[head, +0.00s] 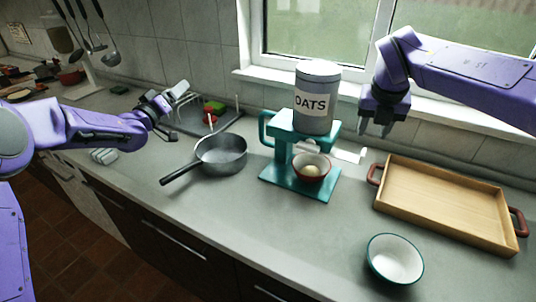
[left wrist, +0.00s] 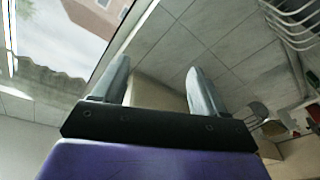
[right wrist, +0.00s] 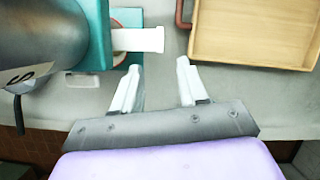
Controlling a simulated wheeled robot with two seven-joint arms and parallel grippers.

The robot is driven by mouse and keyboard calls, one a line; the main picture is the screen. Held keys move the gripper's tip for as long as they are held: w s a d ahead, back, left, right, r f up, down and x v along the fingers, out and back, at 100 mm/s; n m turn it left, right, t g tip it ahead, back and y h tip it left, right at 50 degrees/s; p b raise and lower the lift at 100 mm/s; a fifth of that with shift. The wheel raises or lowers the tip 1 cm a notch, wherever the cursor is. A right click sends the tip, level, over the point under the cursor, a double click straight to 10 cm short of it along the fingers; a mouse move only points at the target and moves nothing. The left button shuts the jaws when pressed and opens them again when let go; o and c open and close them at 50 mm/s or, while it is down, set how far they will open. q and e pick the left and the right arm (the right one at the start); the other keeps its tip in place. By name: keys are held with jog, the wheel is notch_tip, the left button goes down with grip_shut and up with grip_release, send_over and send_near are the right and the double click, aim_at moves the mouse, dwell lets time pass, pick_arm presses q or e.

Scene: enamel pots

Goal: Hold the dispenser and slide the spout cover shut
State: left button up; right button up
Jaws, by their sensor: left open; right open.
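The dispenser is a grey canister (head: 318,97) labelled OATS on a teal stand (head: 270,175) with a loop handle (head: 266,128) on its left. The white spout cover (head: 348,154) sticks out to the right of the stand; it also shows in the right wrist view (right wrist: 138,39). A red-rimmed bowl (head: 298,171) with pale contents stands on the stand's base. My right gripper (head: 376,130) is open and empty, right of the canister; in the right wrist view its fingertips (right wrist: 159,68) are near the cover, apart from it. My left gripper (head: 172,96) is open and empty, left of the dispenser.
A grey pan (head: 221,155) stands left of the dispenser, a dish rack (head: 208,120) behind it. A wooden tray (head: 445,208) with red handles lies at the right. An empty white bowl (head: 395,260) stands in front. The window sill runs behind.

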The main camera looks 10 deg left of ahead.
pick_arm(q)
jog(key=s+d+f+g+h, duration=0.2)
jog(key=d+f+h, duration=0.15)
jog(key=d, duration=0.55)
jog(key=s+d+f+g+h, duration=0.25)
jog(key=d+h, duration=0.25)
jog(key=d, duration=0.4)
jog(key=n+g+h, duration=0.1)
jog(key=g+h, duration=0.3)
jog(key=g, duration=0.3)
send_near(302, 148)
jog(key=d, duration=0.2)
jog(key=x, duration=1)
jog(key=shift+w+d, duration=0.1)
jog(key=shift+w, duration=0.35)
